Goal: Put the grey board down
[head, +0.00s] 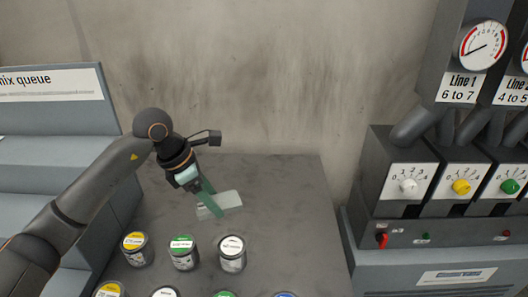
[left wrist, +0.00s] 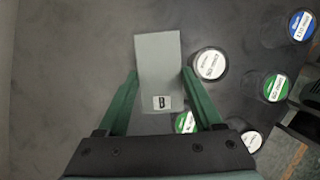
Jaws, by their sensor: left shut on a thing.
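The grey board (head: 231,199) is a flat pale plate near the back of the dark table. In the left wrist view, the grey board (left wrist: 160,55) carries a small label with the letter B. My left gripper (head: 212,206) has green fingers and is shut on the board; in the left wrist view the fingers of the left gripper (left wrist: 160,75) stand on either side of it. I cannot tell whether the board touches the table or hangs just above it. My right gripper is not in view.
Several paint tins stand in front of the board on the table (head: 290,205), among them a white-lidded tin (head: 231,254), a green-lidded tin (head: 183,252) and a yellow-lidded tin (head: 137,249). The back right of the table is clear. A dial machine (head: 400,228) stands at right.

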